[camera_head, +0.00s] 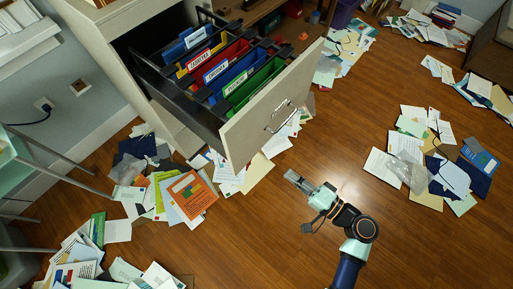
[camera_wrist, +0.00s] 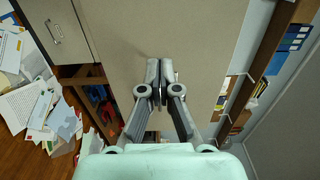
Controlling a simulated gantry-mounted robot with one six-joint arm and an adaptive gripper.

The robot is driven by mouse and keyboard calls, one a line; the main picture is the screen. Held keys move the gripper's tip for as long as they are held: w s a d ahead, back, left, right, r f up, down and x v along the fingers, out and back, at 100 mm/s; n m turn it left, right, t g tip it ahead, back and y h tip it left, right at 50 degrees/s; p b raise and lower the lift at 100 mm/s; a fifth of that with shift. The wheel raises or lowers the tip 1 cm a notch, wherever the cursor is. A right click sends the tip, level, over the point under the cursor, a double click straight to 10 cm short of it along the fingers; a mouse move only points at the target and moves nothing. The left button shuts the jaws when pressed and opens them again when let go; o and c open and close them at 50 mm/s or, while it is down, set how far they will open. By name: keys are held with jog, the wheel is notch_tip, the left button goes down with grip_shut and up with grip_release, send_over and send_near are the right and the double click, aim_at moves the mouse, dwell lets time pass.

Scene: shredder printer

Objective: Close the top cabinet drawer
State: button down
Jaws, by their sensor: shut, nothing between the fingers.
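The top cabinet drawer stands pulled out in the head view, with its pale front panel (camera_head: 270,110) facing right. A metal handle (camera_head: 280,117) is on that panel. Hanging folders with coloured tabs (camera_head: 232,80) fill the drawer. My gripper (camera_head: 292,177) is below and in front of the panel in the picture, apart from the handle. In the wrist view my gripper (camera_wrist: 160,66) has its fingers together with nothing between them, in front of a broad beige surface (camera_wrist: 195,30). I cannot tell whether that surface is the drawer front.
Loose papers (camera_head: 180,195) lie under and left of the drawer, with another pile (camera_head: 425,160) at right. The wood floor (camera_head: 350,110) between them is mostly clear. In the wrist view a handled grey panel (camera_wrist: 55,30) is at left and a shelf (camera_wrist: 272,65) at right.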

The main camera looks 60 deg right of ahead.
aim_at(249, 143)
jog(key=w+b, duration=0.1)
jog(key=w, duration=0.3)
jog(key=w+b, duration=0.1)
jog(key=w, duration=0.4)
jog(key=w+d+b, duration=0.1)
jog(key=w, duration=0.4)
jog(key=shift+b, duration=0.3)
jog(key=shift+w+d, duration=0.1)
